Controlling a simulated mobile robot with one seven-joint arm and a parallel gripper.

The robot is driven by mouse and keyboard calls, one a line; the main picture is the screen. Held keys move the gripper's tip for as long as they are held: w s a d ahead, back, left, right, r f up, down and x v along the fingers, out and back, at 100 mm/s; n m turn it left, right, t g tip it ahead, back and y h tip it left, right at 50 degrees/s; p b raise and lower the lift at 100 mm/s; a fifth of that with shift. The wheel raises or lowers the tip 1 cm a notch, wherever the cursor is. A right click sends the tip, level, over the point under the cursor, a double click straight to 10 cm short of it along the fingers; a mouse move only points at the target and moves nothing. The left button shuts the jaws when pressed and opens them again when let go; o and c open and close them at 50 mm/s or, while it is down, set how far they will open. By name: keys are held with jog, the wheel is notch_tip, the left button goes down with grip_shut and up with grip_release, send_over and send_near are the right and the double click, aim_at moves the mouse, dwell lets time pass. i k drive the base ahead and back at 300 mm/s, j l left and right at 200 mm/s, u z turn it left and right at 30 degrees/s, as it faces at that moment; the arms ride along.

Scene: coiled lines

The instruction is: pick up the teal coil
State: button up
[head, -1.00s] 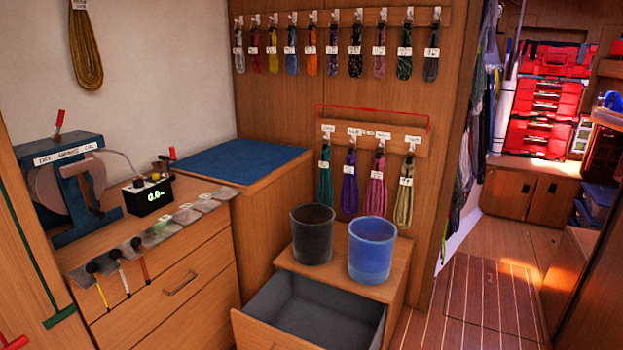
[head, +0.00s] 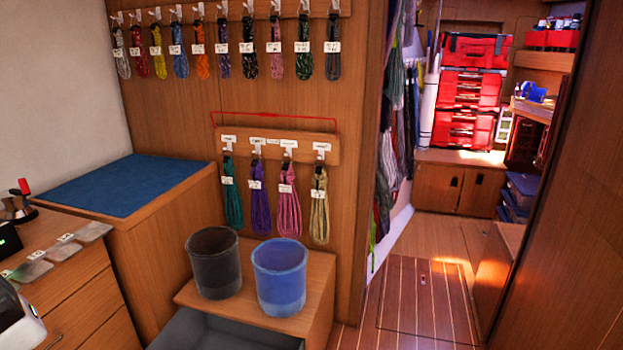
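The teal coil (head: 232,205) hangs from the leftmost hook of the lower rack (head: 270,148) on the wooden wall, with a white tag on it. A purple coil (head: 259,205) hangs just to its right, then a pink coil (head: 289,208) and a pale yellow coil (head: 319,215). The teal coil hangs above and behind the black bucket. My gripper's fingers are not in view. A white, rounded piece at the lower left edge may be part of my arm.
A black bucket (head: 214,265) and a blue bucket (head: 280,285) stand on a low cabinet above an open grey drawer (head: 215,335). A red wire frame (head: 275,115) surrounds the lower rack's top. A blue-topped counter (head: 125,184) is at left. Floor (head: 425,300) at right is clear.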

aim_at(231, 192)
jog(key=i+l+z, duration=0.3)
jog(key=i, duration=0.2)
jog(key=i+z, duration=0.35)
jog(key=i, duration=0.15)
jog(key=i+u, duration=0.4)
jog(key=i+l+u, duration=0.35)
jog(key=i, duration=0.15)
jog(key=i+l+u, duration=0.15)
jog(key=u, duration=0.35)
jog(key=i+l+u, duration=0.3)
jog(key=u, duration=0.2)
jog(key=i+l+u, duration=0.15)
jog(key=l+u, duration=0.2)
jog(key=u, duration=0.15)
jog(key=i+l+u, duration=0.1)
jog(key=l+u, duration=0.85)
jog(key=l, duration=0.2)
